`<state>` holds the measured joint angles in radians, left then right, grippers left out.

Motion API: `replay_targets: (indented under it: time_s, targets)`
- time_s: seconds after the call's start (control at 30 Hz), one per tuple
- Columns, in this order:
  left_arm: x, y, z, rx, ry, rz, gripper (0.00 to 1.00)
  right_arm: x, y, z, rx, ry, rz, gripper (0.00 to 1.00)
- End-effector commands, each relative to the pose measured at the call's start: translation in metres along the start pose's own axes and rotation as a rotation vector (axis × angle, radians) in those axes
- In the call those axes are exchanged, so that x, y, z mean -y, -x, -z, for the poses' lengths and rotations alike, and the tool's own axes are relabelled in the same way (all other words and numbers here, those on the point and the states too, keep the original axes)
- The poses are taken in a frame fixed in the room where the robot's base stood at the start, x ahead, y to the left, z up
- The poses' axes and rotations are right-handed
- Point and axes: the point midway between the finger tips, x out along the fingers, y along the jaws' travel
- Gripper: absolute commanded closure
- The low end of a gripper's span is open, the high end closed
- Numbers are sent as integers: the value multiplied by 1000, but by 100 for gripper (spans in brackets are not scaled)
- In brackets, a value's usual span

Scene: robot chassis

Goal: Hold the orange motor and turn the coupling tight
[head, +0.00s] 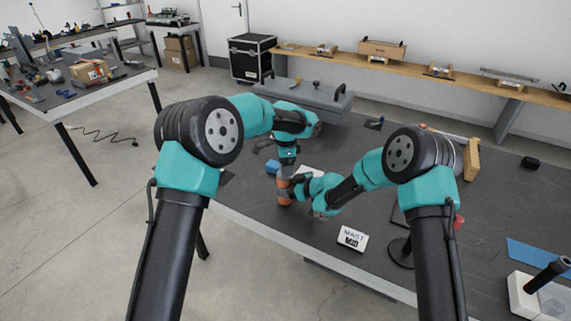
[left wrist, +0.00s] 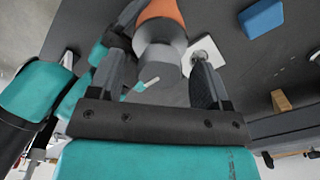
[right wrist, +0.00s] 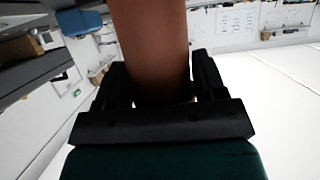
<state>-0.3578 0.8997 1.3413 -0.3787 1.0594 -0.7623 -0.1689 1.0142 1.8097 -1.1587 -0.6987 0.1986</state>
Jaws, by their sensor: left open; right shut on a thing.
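The orange motor (head: 284,190) stands upright at the table's near left edge. My right gripper (head: 292,189) is shut on its body from the right; in the right wrist view the motor (right wrist: 150,45) fills the space between the fingers (right wrist: 150,85). My left gripper (head: 286,165) is above the motor, pointing down. In the left wrist view its fingers (left wrist: 160,75) are open, one on each side of the grey coupling (left wrist: 160,48) on the orange motor (left wrist: 165,12). I cannot tell whether they touch it.
A blue block (head: 272,166) lies just left of the motor, behind it. A grey raised platform (head: 320,100) is at the back. A black round stand (head: 399,251) is near the front.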

Motion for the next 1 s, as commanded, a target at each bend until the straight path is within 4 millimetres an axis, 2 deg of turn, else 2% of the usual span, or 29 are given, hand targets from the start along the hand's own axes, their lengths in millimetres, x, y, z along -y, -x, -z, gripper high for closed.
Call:
replay_targets:
  time_s: [0.03,0.27,0.7,0.83,1.0]
  targets:
    - [0,2,0,-1,0,1,29,3,-1,-9,14,-10,4,82]
    - [0,23,0,-2,1,3,29,3,-1,-9,14,-10,4,82]
    - [0,102,0,-2,0,3,29,3,-1,-9,14,-10,4,82]
    - [0,115,0,-1,0,2,29,3,-1,-9,14,-10,4,82]
    - [-1,120,0,0,0,0,29,3,-1,-9,14,-10,4,82]
